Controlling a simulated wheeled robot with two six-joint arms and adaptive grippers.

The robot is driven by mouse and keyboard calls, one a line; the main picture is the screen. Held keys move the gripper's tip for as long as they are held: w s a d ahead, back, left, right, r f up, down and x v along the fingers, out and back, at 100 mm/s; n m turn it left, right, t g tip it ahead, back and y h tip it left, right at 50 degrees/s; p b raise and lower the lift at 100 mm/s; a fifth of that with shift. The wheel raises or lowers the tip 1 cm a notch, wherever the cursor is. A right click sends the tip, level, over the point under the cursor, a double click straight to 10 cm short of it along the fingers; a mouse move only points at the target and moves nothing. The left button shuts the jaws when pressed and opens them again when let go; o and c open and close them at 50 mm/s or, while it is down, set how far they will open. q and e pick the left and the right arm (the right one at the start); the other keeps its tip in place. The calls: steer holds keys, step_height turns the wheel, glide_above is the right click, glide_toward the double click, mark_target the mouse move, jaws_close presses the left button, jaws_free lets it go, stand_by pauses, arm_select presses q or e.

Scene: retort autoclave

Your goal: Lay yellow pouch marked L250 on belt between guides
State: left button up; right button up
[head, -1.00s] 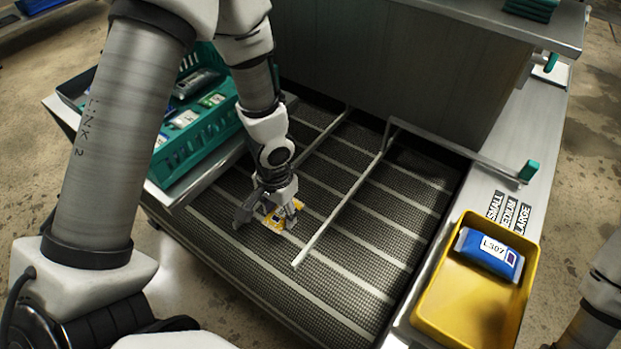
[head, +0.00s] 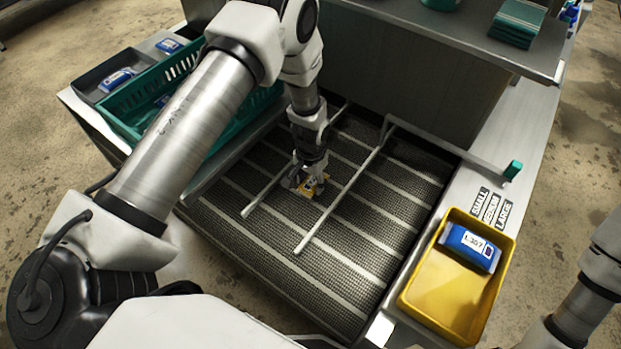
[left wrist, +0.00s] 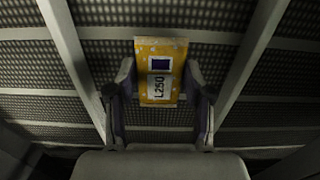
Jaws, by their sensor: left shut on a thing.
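The yellow pouch marked L250 (left wrist: 161,60) is between the fingers of my left gripper (left wrist: 160,95) in the left wrist view, its label facing the camera. In the head view the same pouch (head: 306,190) shows partly under my left gripper (head: 304,184), which is shut on it. Pouch and gripper are over the dark mesh belt (head: 385,215), between the left guide (head: 262,193) and the right guide (head: 337,203). I cannot tell whether the pouch touches the belt. My right gripper is out of view.
A yellow tray (head: 440,307) with a blue pouch marked L307 (head: 471,248) stands on the right ledge, beside size labels. A green crate (head: 150,107) and a dark tray (head: 97,75) with blue pouches are at the left. A grey housing stands behind the belt.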

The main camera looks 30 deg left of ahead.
mark_target(310, 184)
arm_select(q)
steer(key=shift+f, duration=0.1)
steer(key=o, duration=1.1)
steer(key=shift+o, duration=0.2)
steer(key=shift+r, duration=0.25)
step_height(310, 184, up, 12)
steer(key=b, duration=0.1)
steer(key=shift+b, duration=0.3)
steer(key=shift+f, duration=0.1)
